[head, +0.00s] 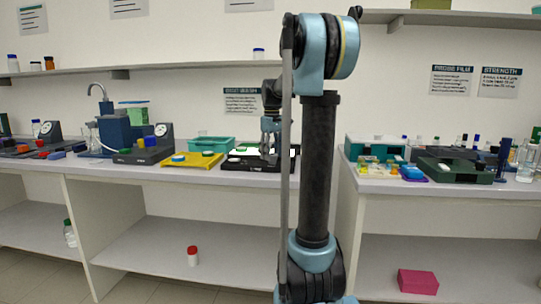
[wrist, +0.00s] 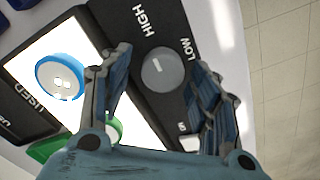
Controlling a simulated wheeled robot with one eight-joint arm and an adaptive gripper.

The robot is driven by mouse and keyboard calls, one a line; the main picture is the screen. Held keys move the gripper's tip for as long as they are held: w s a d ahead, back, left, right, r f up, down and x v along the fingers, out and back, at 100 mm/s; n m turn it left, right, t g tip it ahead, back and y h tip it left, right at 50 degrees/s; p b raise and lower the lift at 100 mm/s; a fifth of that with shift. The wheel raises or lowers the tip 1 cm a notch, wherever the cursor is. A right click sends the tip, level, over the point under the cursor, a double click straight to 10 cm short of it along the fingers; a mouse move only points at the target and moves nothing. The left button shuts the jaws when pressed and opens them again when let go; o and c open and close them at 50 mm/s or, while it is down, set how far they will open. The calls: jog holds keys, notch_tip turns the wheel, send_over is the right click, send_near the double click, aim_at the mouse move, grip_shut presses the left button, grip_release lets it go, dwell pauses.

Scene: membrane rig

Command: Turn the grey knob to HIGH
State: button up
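The grey knob (wrist: 165,72) is round and sits on a black panel in the wrist view. A small pale mark shows on its face; I cannot tell for sure which label it points to. The HIGH label (wrist: 145,21) is above and left of the knob, and the LOW label (wrist: 189,49) is above and right. My gripper (wrist: 160,60) is open, with one finger on each side of the knob and space between. I cannot tell how far above it the fingertips are. In the head view my gripper (head: 270,128) is over the black light box (head: 245,165); the knob is hidden there.
A blue-rimmed round dish (wrist: 62,76) lies on the lit white panel near the left finger. A green piece (wrist: 112,130) is partly hidden by that finger. In the head view, a yellow tray (head: 190,161) and a teal bin (head: 212,144) stand left of the light box.

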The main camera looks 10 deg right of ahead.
aim_at(272, 154)
notch_tip(272, 154, up, 12)
dwell(0.7)
